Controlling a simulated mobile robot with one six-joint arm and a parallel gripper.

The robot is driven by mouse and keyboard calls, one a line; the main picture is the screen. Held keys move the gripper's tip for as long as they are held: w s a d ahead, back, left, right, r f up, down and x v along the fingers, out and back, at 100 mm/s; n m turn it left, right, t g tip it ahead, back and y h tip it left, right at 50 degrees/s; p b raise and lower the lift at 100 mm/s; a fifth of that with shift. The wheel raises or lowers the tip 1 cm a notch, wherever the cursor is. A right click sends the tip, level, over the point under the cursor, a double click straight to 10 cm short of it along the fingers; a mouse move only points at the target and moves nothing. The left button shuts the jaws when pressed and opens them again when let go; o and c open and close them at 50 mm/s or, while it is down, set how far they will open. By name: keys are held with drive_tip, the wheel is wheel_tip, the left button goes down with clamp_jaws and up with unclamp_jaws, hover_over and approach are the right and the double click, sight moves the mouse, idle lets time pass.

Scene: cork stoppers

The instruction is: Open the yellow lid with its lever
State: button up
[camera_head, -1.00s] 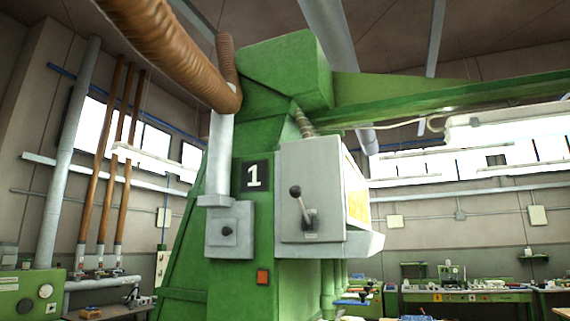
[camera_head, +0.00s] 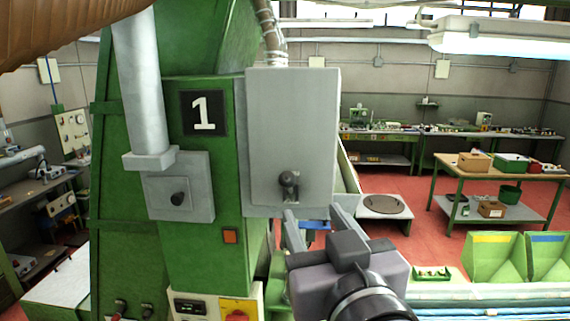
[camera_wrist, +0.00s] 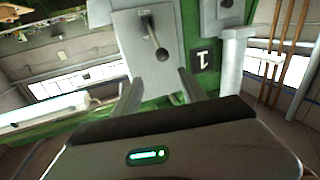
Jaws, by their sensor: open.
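The lever (camera_head: 289,180) is a dark handle with a round knob, mounted low on the front of a grey box (camera_head: 292,110) on the green machine. In the wrist view the lever (camera_wrist: 156,38) shows just beyond the fingertips, with its knob end nearest to them. My gripper (camera_head: 315,213) is open and empty, below and in front of the lever. In the wrist view my gripper (camera_wrist: 160,82) has its fingers spread either side of the lever's line, apart from it. The yellow lid is not visible now; the box's right side is seen almost edge-on.
A smaller grey box with a knob (camera_head: 179,198) and a pipe (camera_head: 140,80) are left of the lever. A yellow panel with a red button (camera_head: 238,311) is below. Green bins (camera_head: 495,258) and a worktable (camera_head: 500,172) stand right. The space before the lever looks clear.

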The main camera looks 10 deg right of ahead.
drive_tip(key=b, duration=0.4)
approach(289, 182)
drive_tip(key=w, duration=0.8)
drive_tip(key=w+b, duration=0.1)
drive_tip(key=w, duration=0.1)
drive_tip(key=shift+w+d+r, duration=0.15)
drive_tip(key=shift+w+d, duration=0.15)
drive_tip(key=shift+w, duration=0.55)
drive_tip(key=shift+s+r, duration=0.1)
drive_tip(key=shift+c, duration=0.6)
clamp_jaws()
